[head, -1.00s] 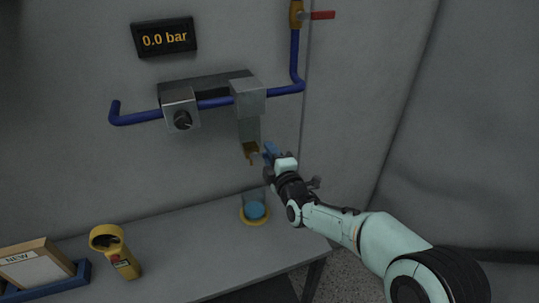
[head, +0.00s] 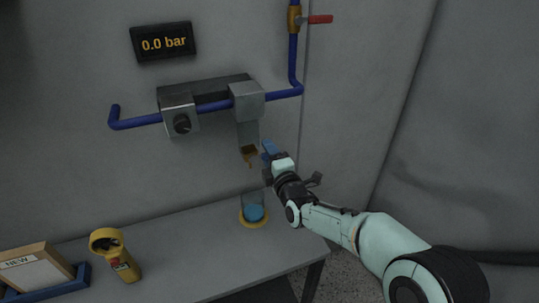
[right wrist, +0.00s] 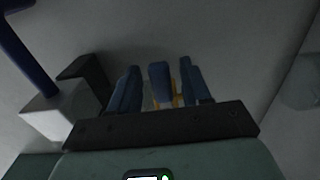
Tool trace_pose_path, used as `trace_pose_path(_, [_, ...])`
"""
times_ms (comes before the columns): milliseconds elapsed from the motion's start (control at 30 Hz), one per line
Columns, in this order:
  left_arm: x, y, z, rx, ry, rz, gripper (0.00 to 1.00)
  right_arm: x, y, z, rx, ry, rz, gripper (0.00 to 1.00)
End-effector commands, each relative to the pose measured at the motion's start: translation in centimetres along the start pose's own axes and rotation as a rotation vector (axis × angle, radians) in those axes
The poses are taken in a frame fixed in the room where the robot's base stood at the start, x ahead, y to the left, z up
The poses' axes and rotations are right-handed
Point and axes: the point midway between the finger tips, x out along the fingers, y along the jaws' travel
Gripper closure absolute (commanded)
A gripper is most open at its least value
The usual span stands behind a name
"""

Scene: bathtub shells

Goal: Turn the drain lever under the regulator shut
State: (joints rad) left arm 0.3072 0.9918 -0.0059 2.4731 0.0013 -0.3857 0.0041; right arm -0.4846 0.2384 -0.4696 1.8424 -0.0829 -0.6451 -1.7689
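The regulator's grey bowl block (head: 247,100) is on the wall pipe, with a brass drain fitting (head: 249,153) below it. My right gripper (head: 268,151) is just right of this fitting in the head view. In the right wrist view its two blue fingers (right wrist: 160,88) stand apart. A blue bar, apparently the drain lever (right wrist: 160,80), shows between them, with gaps on both sides and yellow fitting behind. Whether the fingers touch it, and the lever's exact angle, I cannot tell. My left gripper is in neither view.
A glass with blue liquid (head: 252,208) stands on a yellow ring on the bench (head: 190,250), below the fitting.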

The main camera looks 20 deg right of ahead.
Motion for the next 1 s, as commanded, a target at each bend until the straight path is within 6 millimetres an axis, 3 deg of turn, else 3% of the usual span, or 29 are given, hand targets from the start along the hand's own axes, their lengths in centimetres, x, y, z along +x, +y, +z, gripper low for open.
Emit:
trace_pose_path(367, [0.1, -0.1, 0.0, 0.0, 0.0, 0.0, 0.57, -0.7, 0.0, 0.0, 0.006, -0.001, -0.001, 0.53])
trace_pose_path(467, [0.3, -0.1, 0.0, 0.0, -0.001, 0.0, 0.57, -2.2, 0.0, 0.0, 0.007, 0.0, 0.0, 0.53])
trace_pose_path(800, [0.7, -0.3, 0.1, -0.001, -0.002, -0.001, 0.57, -9.7, 0.1, 0.1, 0.007, -0.001, 0.001, 0.53])
trace_pose_path(1000, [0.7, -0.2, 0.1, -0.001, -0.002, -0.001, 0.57, -12.6, 0.0, 0.1, 0.004, -0.001, 0.0, 0.53])
